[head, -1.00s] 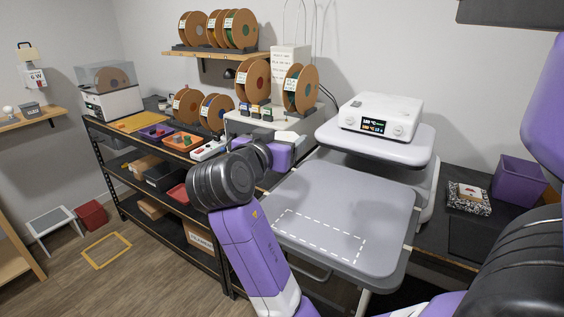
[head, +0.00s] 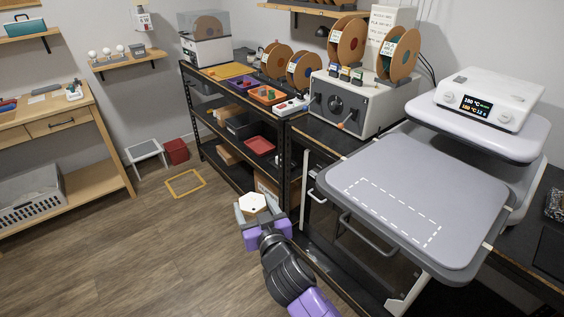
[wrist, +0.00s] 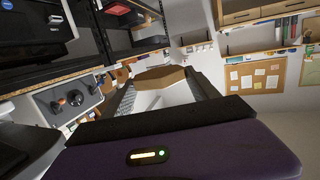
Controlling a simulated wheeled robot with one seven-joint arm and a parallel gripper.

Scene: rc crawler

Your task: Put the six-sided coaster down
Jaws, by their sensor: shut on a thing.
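The six-sided coaster (head: 252,203) is white on its upper face, with a small dark mark in the middle. My gripper (head: 259,214) is shut on it. It holds the coaster in the air above the floor, left of the grey press table. In the wrist view the coaster (wrist: 160,77) sits between the fingers, seen with a brown side and a pale face.
The grey press table (head: 470,215) with a dashed white outline is at the right. The black shelf rack (head: 228,139) stands behind my gripper. A yellow floor frame (head: 185,195), a step stool (head: 146,152) and a red bin (head: 176,151) lie to the left. The wooden floor between is open.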

